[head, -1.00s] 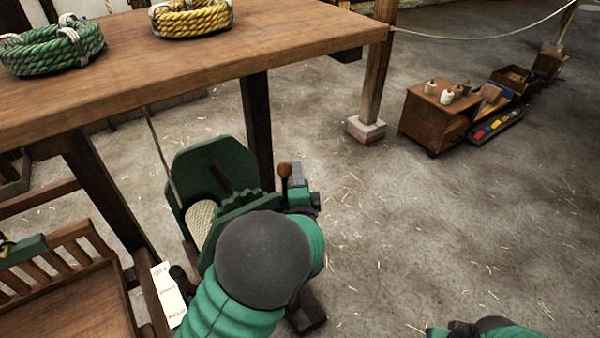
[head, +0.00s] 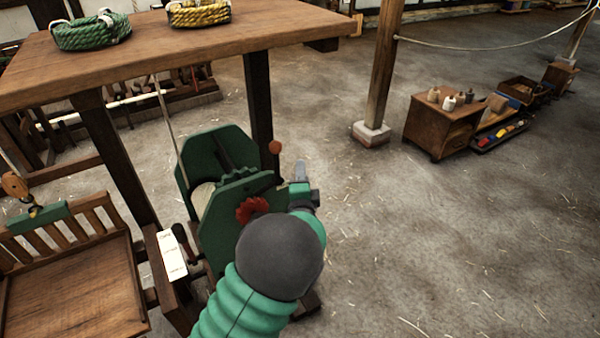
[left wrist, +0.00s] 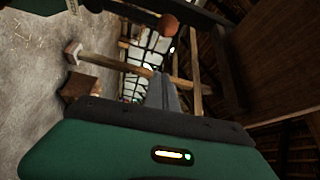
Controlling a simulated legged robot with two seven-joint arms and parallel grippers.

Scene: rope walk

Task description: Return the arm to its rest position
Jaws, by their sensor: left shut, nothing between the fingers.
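My left arm comes up from the bottom of the head view, with its dark rounded joint in front of a green winch. My left gripper (head: 300,172) is beyond that joint, shut and empty, beside the winch's right side. In the left wrist view its closed fingers (left wrist: 162,92) point away with nothing between them. The green winch (head: 222,160) has side plates, a toothed gear, a red wheel (head: 252,209) and a round orange-brown knob (head: 275,147). The knob is just above and left of the gripper, apart from it in the head view. My right gripper is not in view.
A wooden table (head: 180,55) with green (head: 92,31) and yellow (head: 199,12) rope coils stands above the winch. A slatted wooden seat (head: 70,285) is at left. A post (head: 385,70) and a small cabinet (head: 437,127) stand farther back.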

